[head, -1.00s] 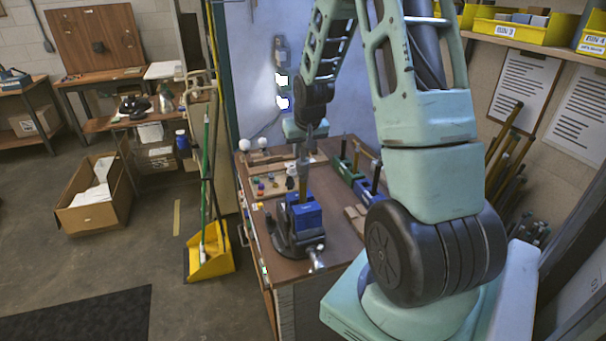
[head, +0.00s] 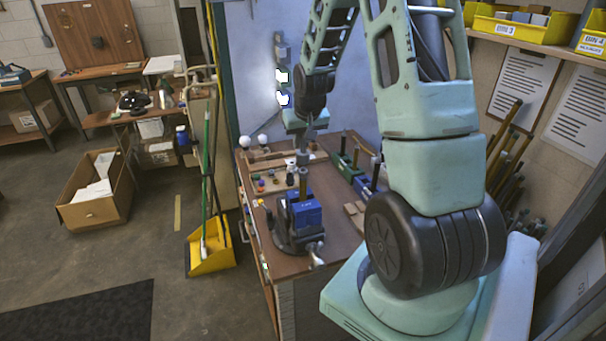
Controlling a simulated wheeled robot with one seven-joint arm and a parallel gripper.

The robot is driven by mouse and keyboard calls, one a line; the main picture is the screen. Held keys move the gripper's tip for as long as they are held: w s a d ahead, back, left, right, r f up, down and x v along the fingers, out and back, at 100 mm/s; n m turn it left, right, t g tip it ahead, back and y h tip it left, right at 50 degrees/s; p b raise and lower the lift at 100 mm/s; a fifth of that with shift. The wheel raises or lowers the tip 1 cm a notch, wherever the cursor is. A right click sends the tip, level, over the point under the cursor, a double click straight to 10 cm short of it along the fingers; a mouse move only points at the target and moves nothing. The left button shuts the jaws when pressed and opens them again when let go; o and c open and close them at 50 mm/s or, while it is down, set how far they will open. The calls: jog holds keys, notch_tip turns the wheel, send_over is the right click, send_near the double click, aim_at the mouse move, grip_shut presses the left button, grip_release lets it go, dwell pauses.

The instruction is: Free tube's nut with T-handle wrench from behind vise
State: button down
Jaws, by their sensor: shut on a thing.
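The blue vise (head: 306,213) stands near the left front of the wooden bench, with its dark base on the top. A brass-coloured tube (head: 303,184) stands upright in the vise. My gripper (head: 303,143) is above and behind the vise, pointing down, apart from the tube's top. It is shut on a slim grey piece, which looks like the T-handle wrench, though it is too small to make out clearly. The tube's nut cannot be made out at this size.
The bench (head: 333,240) has several small coloured parts left of the vise and white bulbs (head: 262,140) at the back left. Green and blue holders (head: 345,168) stand to the right. My arm covers the bench's right end.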

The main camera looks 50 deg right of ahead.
jog(key=shift+r+p, duration=1.45)
jog(key=shift+r, duration=0.6)
jog(key=shift+f, duration=0.1)
